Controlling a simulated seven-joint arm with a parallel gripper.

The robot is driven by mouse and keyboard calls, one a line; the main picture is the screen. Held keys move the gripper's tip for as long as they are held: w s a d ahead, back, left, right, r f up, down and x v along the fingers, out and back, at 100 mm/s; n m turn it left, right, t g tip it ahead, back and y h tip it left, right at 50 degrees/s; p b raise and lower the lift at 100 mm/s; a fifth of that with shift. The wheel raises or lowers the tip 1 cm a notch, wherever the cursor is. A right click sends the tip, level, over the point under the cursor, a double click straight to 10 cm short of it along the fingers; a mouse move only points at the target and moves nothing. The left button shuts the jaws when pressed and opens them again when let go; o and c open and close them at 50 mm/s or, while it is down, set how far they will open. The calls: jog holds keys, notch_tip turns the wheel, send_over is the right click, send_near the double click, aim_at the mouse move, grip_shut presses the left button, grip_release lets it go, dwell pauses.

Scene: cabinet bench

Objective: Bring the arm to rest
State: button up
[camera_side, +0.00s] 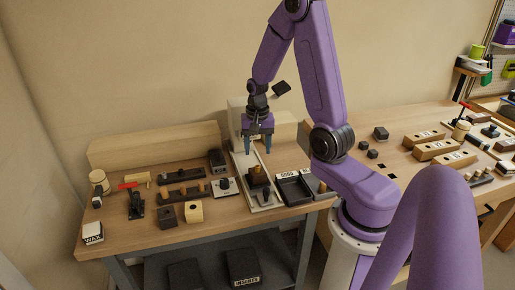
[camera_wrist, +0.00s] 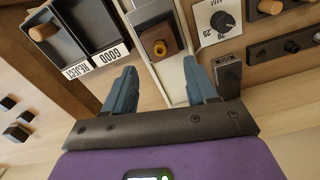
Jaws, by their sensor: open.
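My gripper (camera_side: 259,143) hangs pointing down above the back of the left bench. Its two blue fingers are apart with nothing between them. In the wrist view my gripper (camera_wrist: 162,88) also shows open and empty. Below it is a pale metal fixture or press (camera_side: 243,170) with a long plate. A brown block with a brass centre (camera_wrist: 158,42) sits on that plate, apart from the fingers. The arm is raised and bent over the bench.
Black bins (camera_side: 294,188) labelled GOOD and REJECT (camera_wrist: 75,72) stand right of the fixture. Blocks with pegs (camera_side: 183,193), a dial card (camera_wrist: 222,20), a wooden cube (camera_side: 194,211) and a WAX box (camera_side: 92,233) crowd the left bench. A second bench (camera_side: 400,165) stands at right.

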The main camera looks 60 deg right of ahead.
jog(key=s+a+r+n, duration=0.2)
jog(key=a+r+n, duration=0.1)
jog(key=a+n, duration=0.4)
jog(key=s+a+r+n, duration=0.25)
jog(key=a+n, duration=0.25)
jog(key=a, duration=0.3)
jog(key=s+a+r+n, duration=0.2)
jog(key=s+a+n, duration=0.1)
jog(key=s+n, duration=0.3)
jog(key=s+a+r+n, duration=0.3)
jog(key=s+n, duration=0.3)
jog(key=s, duration=0.3)
jog(key=shift+s+a, duration=0.15)
jog(key=shift+a, duration=0.15)
